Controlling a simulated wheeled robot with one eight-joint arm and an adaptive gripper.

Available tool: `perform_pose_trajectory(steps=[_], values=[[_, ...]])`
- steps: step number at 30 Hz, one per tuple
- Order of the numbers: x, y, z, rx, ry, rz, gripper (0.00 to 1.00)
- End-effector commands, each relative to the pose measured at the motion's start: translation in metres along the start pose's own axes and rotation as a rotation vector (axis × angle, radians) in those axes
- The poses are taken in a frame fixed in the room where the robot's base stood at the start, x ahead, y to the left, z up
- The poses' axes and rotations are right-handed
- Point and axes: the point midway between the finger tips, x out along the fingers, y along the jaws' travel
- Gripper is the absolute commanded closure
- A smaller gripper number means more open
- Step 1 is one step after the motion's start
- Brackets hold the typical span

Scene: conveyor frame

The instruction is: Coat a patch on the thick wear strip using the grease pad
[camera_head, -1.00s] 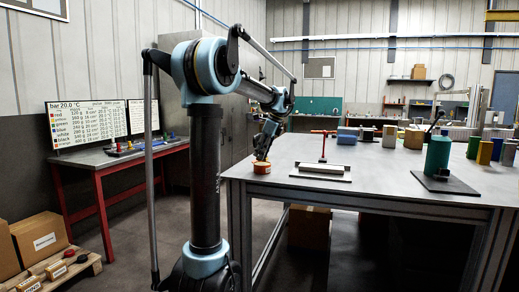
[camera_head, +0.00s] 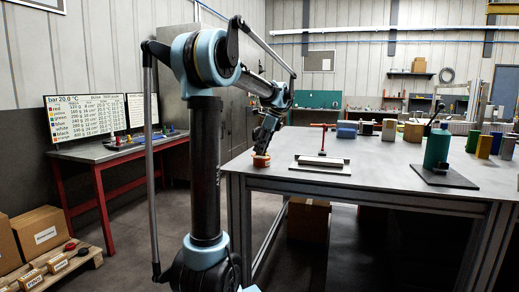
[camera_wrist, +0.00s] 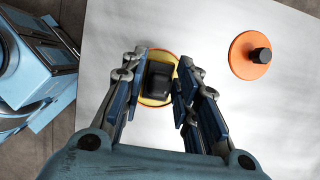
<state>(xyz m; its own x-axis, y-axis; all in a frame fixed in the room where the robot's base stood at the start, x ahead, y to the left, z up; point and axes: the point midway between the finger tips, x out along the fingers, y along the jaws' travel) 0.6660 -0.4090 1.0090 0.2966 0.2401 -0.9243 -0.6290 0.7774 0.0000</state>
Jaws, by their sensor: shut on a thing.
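My gripper (camera_wrist: 158,88) is shut on a dark block, which I take to be the grease pad (camera_wrist: 160,78). In the wrist view the pad sits over or in a round orange-rimmed tin with a yellow inside (camera_wrist: 152,101); I cannot tell if it touches the yellow. In the head view the tin (camera_head: 261,161) stands near the table's left corner, with my gripper (camera_head: 262,149) right above it.
An orange disc with a black knob (camera_wrist: 250,56) lies right of the tin in the wrist view. A red stand (camera_head: 322,141) rises behind the pale bar. A teal cylinder (camera_head: 437,150) on a dark plate and several coloured blocks stand farther right. The tabletop (camera_head: 295,148) between is clear.

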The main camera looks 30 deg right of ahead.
Motion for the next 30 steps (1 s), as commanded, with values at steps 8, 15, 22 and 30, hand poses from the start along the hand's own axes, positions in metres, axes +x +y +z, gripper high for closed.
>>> perform_pose_trajectory(steps=[8,15,22,30], values=[[0.0024,-0.0001,-0.0008,0.0,0.0,0.0,0.91],[0.0046,-0.0001,-0.0017,0.0,0.0,0.0,0.91],[0.0065,-0.0002,-0.0024,0.0,0.0,0.0,0.91],[0.0086,-0.0002,-0.0032,0.0,0.0,0.0,0.91]])
